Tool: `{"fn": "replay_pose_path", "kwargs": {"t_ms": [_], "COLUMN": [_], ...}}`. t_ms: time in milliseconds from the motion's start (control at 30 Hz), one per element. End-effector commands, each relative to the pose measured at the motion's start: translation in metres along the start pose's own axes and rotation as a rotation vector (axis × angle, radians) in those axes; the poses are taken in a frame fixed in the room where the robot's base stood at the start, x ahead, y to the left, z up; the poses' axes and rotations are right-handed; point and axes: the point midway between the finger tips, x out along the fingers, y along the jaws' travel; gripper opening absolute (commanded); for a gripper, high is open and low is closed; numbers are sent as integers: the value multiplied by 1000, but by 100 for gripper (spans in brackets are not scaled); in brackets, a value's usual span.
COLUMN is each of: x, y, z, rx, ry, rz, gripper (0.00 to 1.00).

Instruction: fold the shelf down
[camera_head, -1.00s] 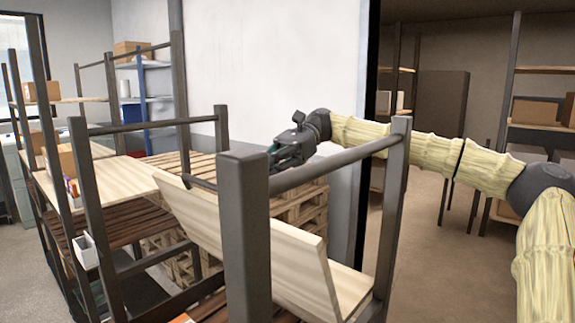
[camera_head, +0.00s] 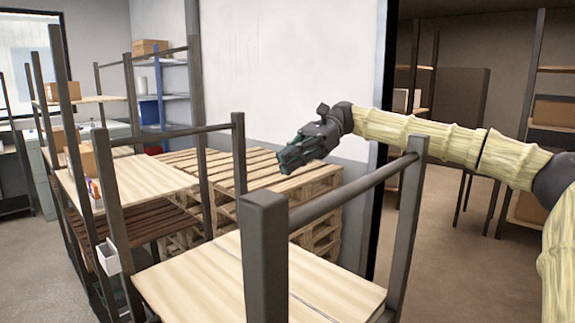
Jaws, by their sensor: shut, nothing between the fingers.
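The shelf (camera_head: 200,278) is a pale wooden board in the near rack, between dark metal posts (camera_head: 265,255). It now lies flat, about level, across the rack. My gripper (camera_head: 290,162) is shut and empty. It is above and beyond the shelf, over the pallets, clear of the board. My arm reaches in from the right.
Stacked wooden pallets (camera_head: 325,185) stand behind the rack, against a white wall (camera_head: 260,70). A rack to the left holds a pale shelf (camera_head: 150,188) and boxes. The near rack's top rail (camera_head: 340,195) lies below my arm. Floor (camera_head: 445,250) is open on the right.

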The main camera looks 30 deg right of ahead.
Motion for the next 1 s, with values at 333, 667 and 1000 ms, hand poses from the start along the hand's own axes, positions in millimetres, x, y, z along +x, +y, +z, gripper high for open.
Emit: {"fn": "replay_pose_path", "kwargs": {"t_ms": [333, 667, 1000], "x": [-39, -61, -62], "y": [0, 0, 0], "z": [37, 59, 61], "rx": [-2, 0, 0], "ry": [2, 2, 1], "rz": [-3, -1, 1], "gripper": [0, 0, 0]}}
